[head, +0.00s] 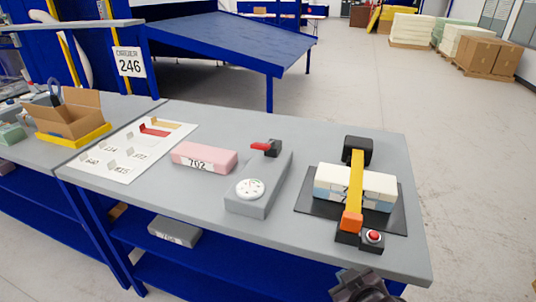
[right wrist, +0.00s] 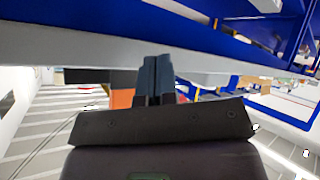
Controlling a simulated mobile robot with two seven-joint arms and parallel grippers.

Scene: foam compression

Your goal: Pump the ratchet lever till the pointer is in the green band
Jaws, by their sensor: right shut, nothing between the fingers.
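A grey block on the bench carries a round white dial (head: 250,188) at its near end and a red lever (head: 262,146) on a black mount at its far end. The dial's pointer and any green band are too small to read. To the right, a yellow bar (head: 356,178) with an orange end (head: 351,221) crosses a white and blue foam stack (head: 328,184) on a black mat (head: 395,217). My right gripper (right wrist: 157,75) is shut and empty by the bench edge; part of it shows at the bottom of the head view (head: 363,287), apart from these things. My left gripper is out of view.
A red button (head: 373,236) sits at the bench's near right. A pink block marked 702 (head: 203,157) and a white sheet (head: 115,170) with small pieces lie left of the dial. A cardboard box (head: 75,115) stands farther left.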

